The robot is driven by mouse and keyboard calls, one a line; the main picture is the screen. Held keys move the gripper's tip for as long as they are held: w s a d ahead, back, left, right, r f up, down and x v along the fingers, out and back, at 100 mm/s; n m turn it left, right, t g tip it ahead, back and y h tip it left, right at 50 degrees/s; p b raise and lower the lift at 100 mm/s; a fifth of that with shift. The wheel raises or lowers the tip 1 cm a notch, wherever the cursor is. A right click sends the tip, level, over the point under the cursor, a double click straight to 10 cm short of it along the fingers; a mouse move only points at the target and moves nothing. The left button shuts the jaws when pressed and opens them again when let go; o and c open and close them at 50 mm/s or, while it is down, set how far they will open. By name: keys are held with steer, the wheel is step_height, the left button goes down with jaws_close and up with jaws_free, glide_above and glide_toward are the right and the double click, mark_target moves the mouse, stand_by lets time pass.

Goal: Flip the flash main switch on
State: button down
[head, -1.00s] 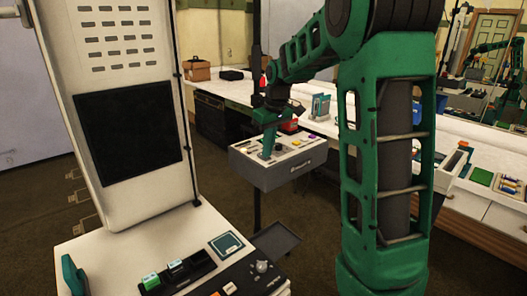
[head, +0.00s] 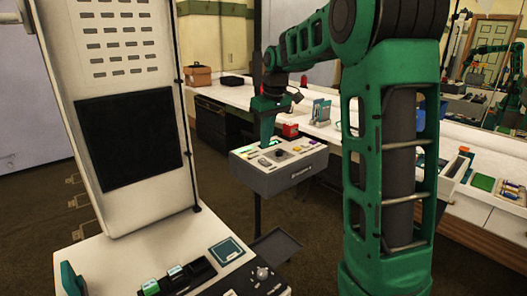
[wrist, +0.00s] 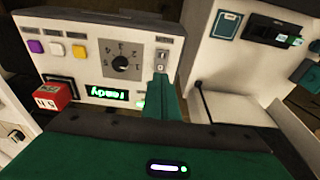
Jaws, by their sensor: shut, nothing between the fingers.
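The flash pack is a grey box with an off-white control face (head: 292,158), standing in the middle of the head view. In the wrist view its face (wrist: 90,55) carries a numbered dial, a lit green display reading "ready" (wrist: 108,93) and a small rocker switch (wrist: 161,62) at the right. The rocker's label is too small to read. My green gripper (head: 266,142) points down at the face. In the wrist view its shut, empty fingers (wrist: 161,80) end just beside the rocker; I cannot tell whether they touch it.
Purple, white and yellow buttons (wrist: 57,49) sit on the same face. A red block with numerals (wrist: 53,95) is beside the pack. A white console with a dark screen (head: 128,138) stands at the left. A long counter (head: 225,96) runs behind.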

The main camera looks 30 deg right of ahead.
steer(key=s+r, duration=0.4)
steer(key=r, duration=0.4)
steer(key=shift+d+r, duration=0.2)
steer(key=shift+d, duration=0.15)
steer(key=s+a+f+m, duration=0.1)
steer(key=s+f+m, duration=0.1)
steer(key=s+f, duration=0.4)
steer(key=s+f+m+g, duration=0.1)
steer(key=s+f+m, duration=0.2)
steer(key=s, duration=1.3)
steer(key=s+a+f+m+g, duration=0.1)
steer(key=s+f+m, duration=0.2)
steer(key=s+f, duration=0.6)
steer(key=s, duration=0.3)
steer(key=shift+a+f, duration=0.3)
steer(key=shift+f, duration=0.05)
steer(key=shift+w+f, duration=0.25)
steer(key=shift+w, duration=0.4)
